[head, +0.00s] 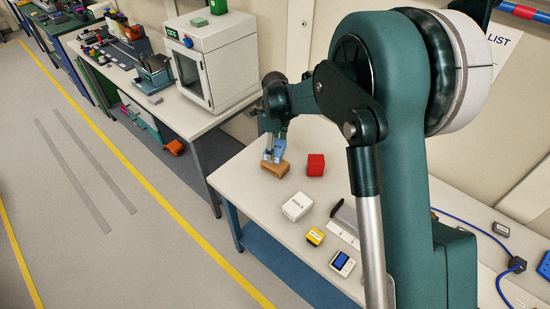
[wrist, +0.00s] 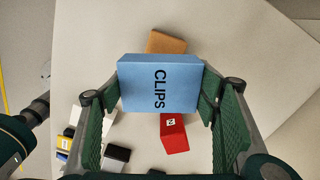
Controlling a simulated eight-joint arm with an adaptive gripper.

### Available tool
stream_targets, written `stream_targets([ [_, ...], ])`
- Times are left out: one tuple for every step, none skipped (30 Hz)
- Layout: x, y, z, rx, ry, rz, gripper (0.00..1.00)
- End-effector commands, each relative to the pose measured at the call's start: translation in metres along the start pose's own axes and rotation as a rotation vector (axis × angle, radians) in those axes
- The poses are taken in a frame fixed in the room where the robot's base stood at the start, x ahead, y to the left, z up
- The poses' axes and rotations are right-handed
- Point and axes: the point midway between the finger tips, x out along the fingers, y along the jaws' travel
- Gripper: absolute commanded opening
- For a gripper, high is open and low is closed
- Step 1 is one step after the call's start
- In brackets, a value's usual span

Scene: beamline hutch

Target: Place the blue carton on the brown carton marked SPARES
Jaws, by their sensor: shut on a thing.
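My gripper (head: 272,143) is shut on the blue carton (wrist: 158,85), which is marked CLIPS in the wrist view. The blue carton also shows in the head view (head: 278,151), under the fingers. The brown carton (head: 275,168) lies on the bench directly below it in the head view. In the wrist view, part of the brown carton (wrist: 166,42) shows past the blue carton's upper edge, and the rest is hidden behind it. I cannot read the SPARES mark. I cannot tell whether the two cartons touch.
A red carton (head: 316,165) stands close to the right of the brown one. The bench's left edge is close to the brown carton.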

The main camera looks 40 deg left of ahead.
Motion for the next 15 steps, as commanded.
stream_targets([
  [0.0059, -0.0004, 0.0002, 0.000, 0.000, 0.000, 0.48],
  [0.0083, -0.0003, 0.0002, 0.000, 0.000, 0.000, 0.48],
  [0.0108, -0.0002, 0.0001, 0.000, 0.000, 0.000, 0.48],
  [0.0121, -0.0001, 0.0000, 0.000, 0.000, 0.000, 0.48],
  [0.0130, 0.0000, 0.0000, 0.000, 0.000, 0.000, 0.48],
  [0.0136, 0.0000, -0.0001, 0.000, 0.000, 0.000, 0.48],
  [0.0138, 0.0001, 0.0000, 0.000, 0.000, 0.000, 0.48],
  [0.0138, 0.0001, 0.0000, 0.000, 0.000, 0.000, 0.48],
  [0.0137, 0.0001, 0.0000, 0.000, 0.000, 0.000, 0.48],
  [0.0137, 0.0000, 0.0000, 0.000, 0.000, 0.000, 0.48],
  [0.0136, 0.0000, 0.0000, 0.000, 0.000, 0.000, 0.48],
  [0.0136, 0.0000, 0.0000, 0.000, 0.000, 0.000, 0.48],
  [0.0136, 0.0000, 0.0000, 0.000, 0.000, 0.000, 0.48],
  [0.0138, 0.0000, 0.0000, 0.000, 0.000, 0.000, 0.48],
  [0.0144, 0.0000, 0.0000, 0.000, 0.000, 0.000, 0.48],
])
